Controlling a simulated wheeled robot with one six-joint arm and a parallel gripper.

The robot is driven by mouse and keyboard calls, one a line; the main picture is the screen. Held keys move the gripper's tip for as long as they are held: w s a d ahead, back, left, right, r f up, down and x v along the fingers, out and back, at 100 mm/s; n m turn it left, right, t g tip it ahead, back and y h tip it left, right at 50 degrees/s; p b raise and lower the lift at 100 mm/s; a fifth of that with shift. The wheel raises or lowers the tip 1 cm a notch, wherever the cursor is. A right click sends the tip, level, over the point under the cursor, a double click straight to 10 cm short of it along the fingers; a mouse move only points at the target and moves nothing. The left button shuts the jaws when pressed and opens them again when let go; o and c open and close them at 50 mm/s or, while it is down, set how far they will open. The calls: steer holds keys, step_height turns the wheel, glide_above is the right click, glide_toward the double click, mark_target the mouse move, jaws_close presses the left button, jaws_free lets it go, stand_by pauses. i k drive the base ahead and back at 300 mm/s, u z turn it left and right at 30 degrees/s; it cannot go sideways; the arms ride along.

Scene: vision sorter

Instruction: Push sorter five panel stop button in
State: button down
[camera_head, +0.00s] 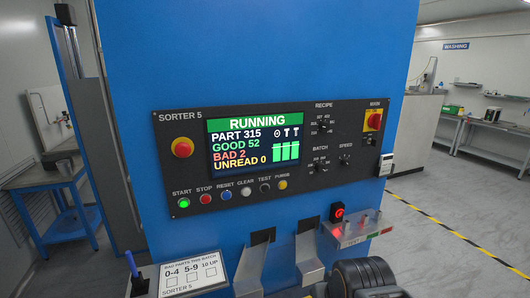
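The Sorter 5 panel (165,150) is a black plate on the blue machine front. Its stop button (205,197) is a small round red button under the label STOP, in the lower left row. It sits between the green lit start button (184,202) and the blue reset button (226,195). The panel screen (252,138) reads RUNNING, part 315, good 52, bad 2, unread 0. Nothing covers or touches the stop button. I see no gripper fingers in this view.
A larger red mushroom button (182,148) on yellow sits above the row. Clear (246,191), test (265,188) and purge (283,185) buttons continue the row rightward. Metal chutes (308,262) and a red-lit device (337,212) stick out below. A paper sign (192,275) stands at bottom left.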

mark_target(182, 151)
steer(key=z, duration=1.95)
steer(key=k, duration=1.4)
steer(key=u, duration=1.9)
steer(key=i, duration=0.5)
steer(key=z, duration=0.05)
